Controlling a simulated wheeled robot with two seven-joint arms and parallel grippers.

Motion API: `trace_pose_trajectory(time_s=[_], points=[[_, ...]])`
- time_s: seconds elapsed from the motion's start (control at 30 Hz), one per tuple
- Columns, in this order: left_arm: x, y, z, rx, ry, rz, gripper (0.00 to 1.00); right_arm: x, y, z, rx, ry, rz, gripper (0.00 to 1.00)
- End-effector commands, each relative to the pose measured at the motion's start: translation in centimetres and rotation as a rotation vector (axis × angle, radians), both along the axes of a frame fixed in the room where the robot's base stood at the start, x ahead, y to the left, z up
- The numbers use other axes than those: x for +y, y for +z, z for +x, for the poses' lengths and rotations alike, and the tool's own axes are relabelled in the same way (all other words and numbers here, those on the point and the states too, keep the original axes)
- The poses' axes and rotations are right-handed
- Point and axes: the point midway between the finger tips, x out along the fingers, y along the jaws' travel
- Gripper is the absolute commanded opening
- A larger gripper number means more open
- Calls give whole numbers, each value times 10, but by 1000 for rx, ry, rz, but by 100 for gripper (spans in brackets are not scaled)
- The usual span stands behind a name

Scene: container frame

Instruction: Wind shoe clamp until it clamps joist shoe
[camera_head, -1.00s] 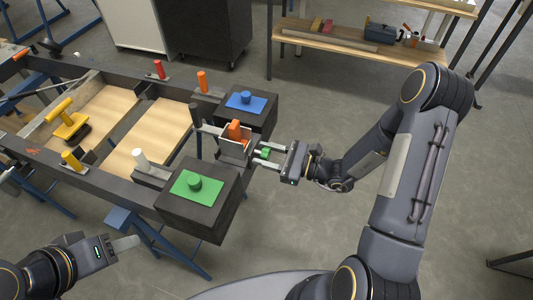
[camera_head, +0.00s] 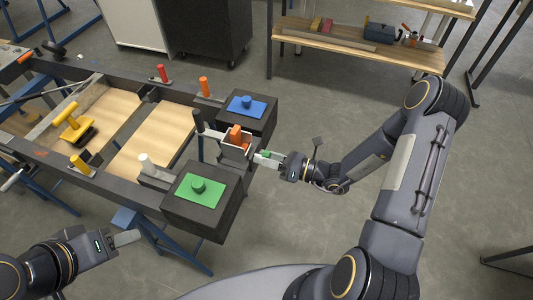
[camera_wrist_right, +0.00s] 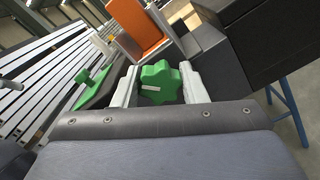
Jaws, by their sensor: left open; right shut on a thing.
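The shoe clamp's green star-shaped knob (camera_wrist_right: 160,83) sits between the two pale fingers of my right gripper (camera_wrist_right: 158,92) in the right wrist view. In the head view the knob (camera_head: 266,154) is partly hidden by the right gripper (camera_head: 264,158), which is shut on it from the right. Left of the knob, a grey metal bracket, seemingly the joist shoe (camera_head: 233,153), stands between two dark blocks, with an orange piece (camera_head: 236,133) in it. Whether the clamp presses on the shoe cannot be told. My left gripper (camera_head: 127,238) is empty at lower left, away from the frame.
A dark block with a green pad (camera_head: 215,196) stands in front of the bracket, another with a blue pad (camera_head: 258,112) behind it. The frame holds wooden panels (camera_head: 158,133), a yellow-handled tool (camera_head: 72,122) and several upright handles. Floor right of the frame is clear.

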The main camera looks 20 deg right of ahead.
Motion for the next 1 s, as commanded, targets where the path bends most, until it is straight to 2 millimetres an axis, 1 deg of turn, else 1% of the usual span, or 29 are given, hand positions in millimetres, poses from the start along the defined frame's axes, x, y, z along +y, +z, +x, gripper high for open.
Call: trace_pose_trajectory(time_s=[0.03, 0.3, 1.0], points=[[0, 6, 0, 0, 0, 0, 47, -1, 3, 0, 40, -2, 27, 16], [0, 22, 0, 0, 0, 0, 47, -1, 2, 0, 252, -3, 170, 16], [0, 54, 0, 0, 0, 0, 47, -1, 0, 1, 801, -3, 542, 16]])
